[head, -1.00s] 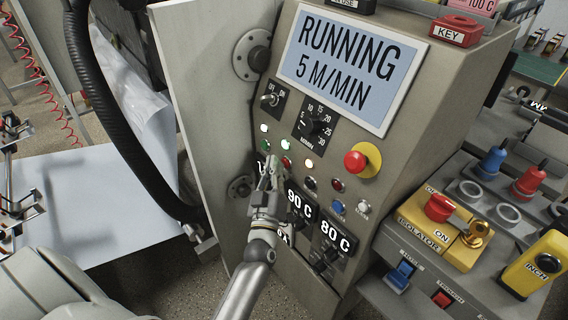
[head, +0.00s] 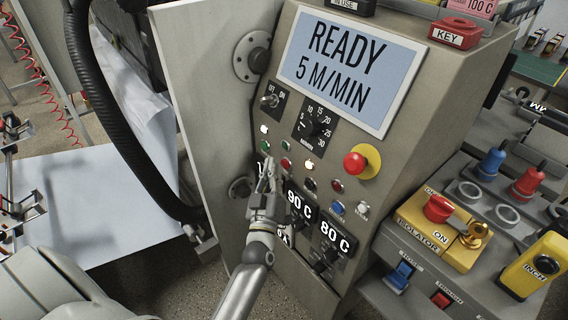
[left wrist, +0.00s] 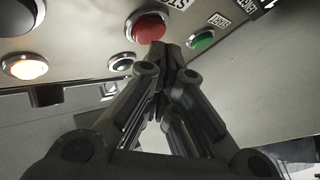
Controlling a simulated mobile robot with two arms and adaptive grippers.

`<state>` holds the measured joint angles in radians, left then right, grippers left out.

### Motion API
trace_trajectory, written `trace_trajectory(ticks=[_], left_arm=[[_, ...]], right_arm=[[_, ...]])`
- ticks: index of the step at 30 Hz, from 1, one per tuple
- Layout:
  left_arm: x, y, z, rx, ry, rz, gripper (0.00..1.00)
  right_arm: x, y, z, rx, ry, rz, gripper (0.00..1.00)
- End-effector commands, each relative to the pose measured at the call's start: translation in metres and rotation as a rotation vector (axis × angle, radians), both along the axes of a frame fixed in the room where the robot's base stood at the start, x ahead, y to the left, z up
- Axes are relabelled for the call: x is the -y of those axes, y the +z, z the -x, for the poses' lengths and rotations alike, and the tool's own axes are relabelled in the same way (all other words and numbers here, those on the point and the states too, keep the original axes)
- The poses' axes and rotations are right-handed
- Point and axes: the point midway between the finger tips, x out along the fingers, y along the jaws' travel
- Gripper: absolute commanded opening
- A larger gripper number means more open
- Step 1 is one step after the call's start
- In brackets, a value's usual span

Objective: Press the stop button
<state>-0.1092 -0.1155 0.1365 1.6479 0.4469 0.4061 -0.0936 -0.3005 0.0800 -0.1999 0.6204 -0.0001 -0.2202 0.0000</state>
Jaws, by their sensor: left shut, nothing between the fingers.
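The red stop button (head: 286,163) is on the sloping face of the grey control panel (head: 330,150), in a cluster of small buttons and lamps. In the left wrist view it is a large red dome (left wrist: 148,26) in a metal ring. My left gripper (head: 270,163) is shut and empty, just left of the button in the head view. Its fingertips (left wrist: 168,48) overlap the dome's lower right edge in the wrist view; I cannot tell whether they touch. The display (head: 350,70) reads READY, 5 M/MIN. My right gripper is not in view.
A green button (left wrist: 203,41) is just right of my fingertips, and a lit white lamp (left wrist: 25,66) is left. A red mushroom button on yellow (head: 356,162) and a speed dial (head: 315,127) are nearby. A black hose (head: 115,120) hangs at left.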

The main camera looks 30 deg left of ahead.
Motion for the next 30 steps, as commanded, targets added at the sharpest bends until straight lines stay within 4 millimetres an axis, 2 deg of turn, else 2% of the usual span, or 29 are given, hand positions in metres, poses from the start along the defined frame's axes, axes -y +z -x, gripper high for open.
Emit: trace_trajectory(ticks=[14,24,30], left_arm=[[-0.004,0.001,0.008,0.001,0.001,-0.001,0.0],[-0.016,0.002,0.039,0.0,0.001,-0.002,0.0],[-0.021,0.001,0.05,0.001,0.001,-0.001,0.0]], right_arm=[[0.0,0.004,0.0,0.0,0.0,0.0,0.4],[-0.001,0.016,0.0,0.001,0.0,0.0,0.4],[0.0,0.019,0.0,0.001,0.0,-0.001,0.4]])
